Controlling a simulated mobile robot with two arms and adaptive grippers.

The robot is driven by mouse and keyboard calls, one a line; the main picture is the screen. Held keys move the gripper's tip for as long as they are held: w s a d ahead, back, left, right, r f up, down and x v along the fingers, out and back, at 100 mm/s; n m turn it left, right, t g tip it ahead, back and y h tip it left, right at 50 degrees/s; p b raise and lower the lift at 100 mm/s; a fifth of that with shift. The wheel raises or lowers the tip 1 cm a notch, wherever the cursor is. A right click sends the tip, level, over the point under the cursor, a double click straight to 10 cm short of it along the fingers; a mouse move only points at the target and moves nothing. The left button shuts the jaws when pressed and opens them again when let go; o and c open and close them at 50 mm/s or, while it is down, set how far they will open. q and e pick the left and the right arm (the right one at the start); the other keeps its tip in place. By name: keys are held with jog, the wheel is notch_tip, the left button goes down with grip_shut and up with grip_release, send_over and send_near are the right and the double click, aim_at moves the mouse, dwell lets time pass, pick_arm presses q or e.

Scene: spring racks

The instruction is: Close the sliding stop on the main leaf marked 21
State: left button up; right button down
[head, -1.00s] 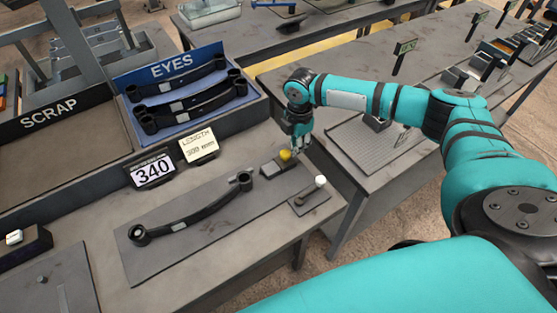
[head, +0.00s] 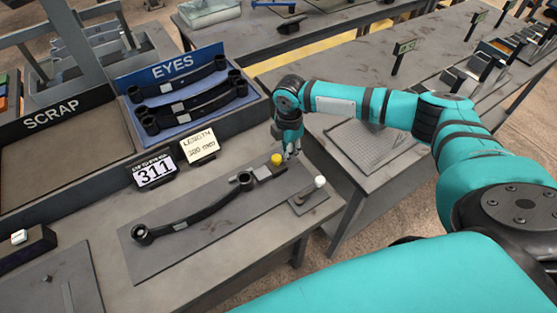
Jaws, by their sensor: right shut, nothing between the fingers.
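A dark main leaf (head: 190,220) with an eye at each end lies on a grey plate (head: 150,262) on the bench; I cannot read a 21 on it. The sliding stop (head: 263,173), a small grey block with a yellow knob (head: 277,159), sits close by the leaf's right eye (head: 246,180). I cannot tell if they touch. My right gripper (head: 291,153) is shut and empty, pointing down just right of the yellow knob. My left gripper is out of view.
A white-knobbed lever (head: 319,182) stands right of the stop. A blue EYES rack (head: 185,95) holds more leaves behind. The SCRAP bin (head: 60,150) is at the left.

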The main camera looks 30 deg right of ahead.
jog(key=shift+s+a+p, duration=0.1)
jog(key=shift+a+p, duration=0.25)
jog(key=shift+a, duration=0.5)
jog(key=shift+a+f, duration=0.1)
jog(key=shift+a, duration=0.05)
dwell(0.7)
jog(key=shift+p, duration=0.3)
